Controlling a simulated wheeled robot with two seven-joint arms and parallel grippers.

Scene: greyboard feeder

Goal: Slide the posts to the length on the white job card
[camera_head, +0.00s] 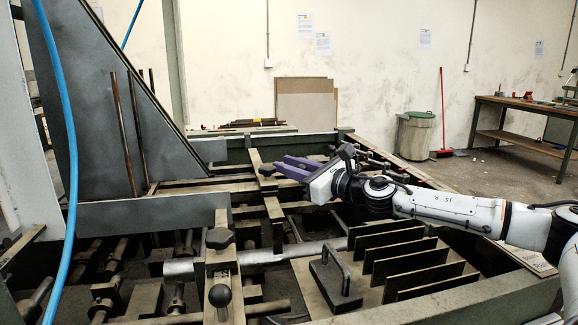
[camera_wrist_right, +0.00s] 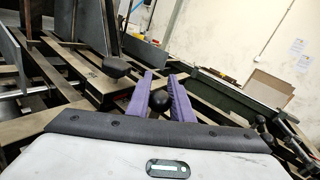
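My right gripper (camera_head: 284,166) has two purple fingers, set apart, over the rear slotted bar (camera_head: 274,209) of the feeder. In the right wrist view, a black ball knob (camera_wrist_right: 159,101) shows between the fingers (camera_wrist_right: 160,88); I cannot tell whether they touch it. A black clamp knob (camera_head: 267,170) sits just left of the fingertips and also shows in the wrist view (camera_wrist_right: 115,67). The front bar carries a dark star knob (camera_head: 220,238) and a ball knob (camera_head: 220,294). Thin upright rods (camera_head: 124,133) stand at the left. A pale card (camera_head: 527,257) lies at the right, its print unreadable. My left gripper is out of view.
A grey sloping plate (camera_head: 95,100) rises at the left, with a blue hose (camera_head: 68,170) before it. A block with a handle (camera_head: 335,282) and several upright dark plates (camera_head: 400,255) stand front right. A workbench (camera_head: 525,103), green bin (camera_head: 416,135) and red broom (camera_head: 443,115) are behind.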

